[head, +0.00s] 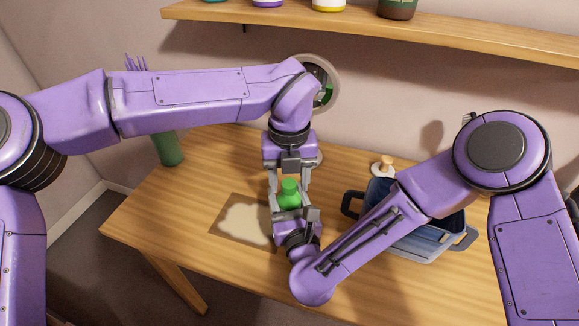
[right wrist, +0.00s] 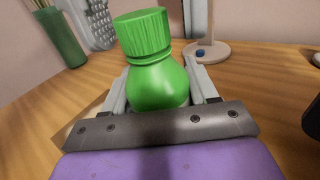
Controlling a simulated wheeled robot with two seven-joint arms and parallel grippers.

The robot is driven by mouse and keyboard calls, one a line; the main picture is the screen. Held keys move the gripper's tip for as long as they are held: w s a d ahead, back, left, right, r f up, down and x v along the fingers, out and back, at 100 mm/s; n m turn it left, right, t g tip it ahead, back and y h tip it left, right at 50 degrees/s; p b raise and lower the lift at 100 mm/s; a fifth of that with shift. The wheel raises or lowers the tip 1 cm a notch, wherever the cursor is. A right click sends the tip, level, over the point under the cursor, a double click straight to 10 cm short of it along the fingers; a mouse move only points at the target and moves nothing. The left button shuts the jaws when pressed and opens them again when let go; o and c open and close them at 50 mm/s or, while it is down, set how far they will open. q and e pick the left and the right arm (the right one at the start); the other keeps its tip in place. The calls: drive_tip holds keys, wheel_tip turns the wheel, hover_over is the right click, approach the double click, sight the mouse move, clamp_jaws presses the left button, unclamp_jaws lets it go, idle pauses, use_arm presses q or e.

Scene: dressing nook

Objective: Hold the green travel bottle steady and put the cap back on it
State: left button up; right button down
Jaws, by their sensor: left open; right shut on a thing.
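The green travel bottle (head: 288,201) stands upright over the table, with its rounded body also in the right wrist view (right wrist: 157,86). The ribbed green cap (right wrist: 143,34) sits on top of the bottle, with no gap that I can see; it shows small in the head view (head: 289,184). My right gripper (head: 293,208) is shut on the bottle's body from the near side. My left gripper (head: 288,179) points down from above, open, its fingers on either side of the cap and apart from it. Its grey fingers show behind the cap in the right wrist view.
A brown mat (head: 222,229) with a pale patch lies left of the bottle. A blue-grey bin (head: 430,246) stands right, partly behind my right arm. A green vase (head: 168,148) stands back left, a small round stand (head: 383,168) back right. A shelf (head: 400,28) hangs above.

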use_arm(q)
clamp_jaws()
drive_tip(key=m, duration=0.8)
drive_tip(key=shift+o, duration=0.3)
unclamp_jaws()
